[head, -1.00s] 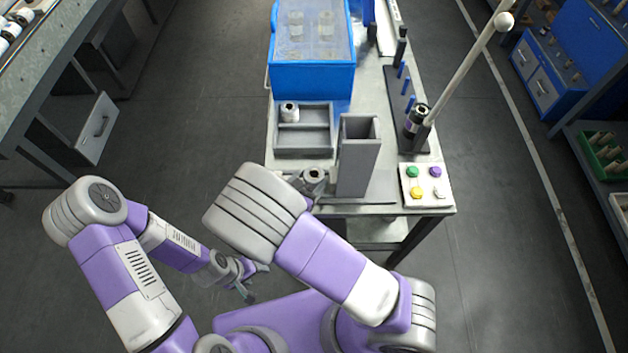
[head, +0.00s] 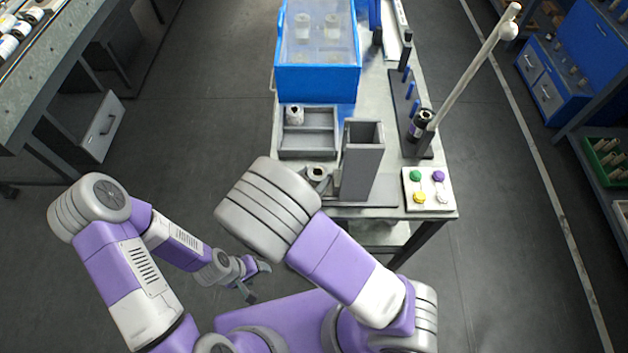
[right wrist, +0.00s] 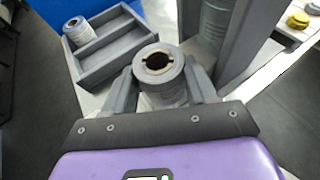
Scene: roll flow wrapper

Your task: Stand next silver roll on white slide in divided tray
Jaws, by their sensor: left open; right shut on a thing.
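The grey divided tray (head: 335,133) lies on the bench behind the held roll. A silver-white roll (head: 295,115) stands at the left end of its far compartment and also shows in the right wrist view (right wrist: 79,32). My right gripper (right wrist: 163,82) is shut on another silver roll (right wrist: 162,98), held upright with its dark bore facing up, just in front of the tray. In the head view this roll (head: 317,173) is partly hidden by my right arm. My left gripper (head: 256,282) is open and empty, low in front of the bench. I cannot make out a white slide.
A tall grey chute (head: 360,165) stands close right of the held roll, with a silvery round shape (right wrist: 212,25) by it. A button panel (head: 428,190), a black roll (head: 420,123) and a slanted pole stand further right. A blue bin (head: 318,83) is behind the tray.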

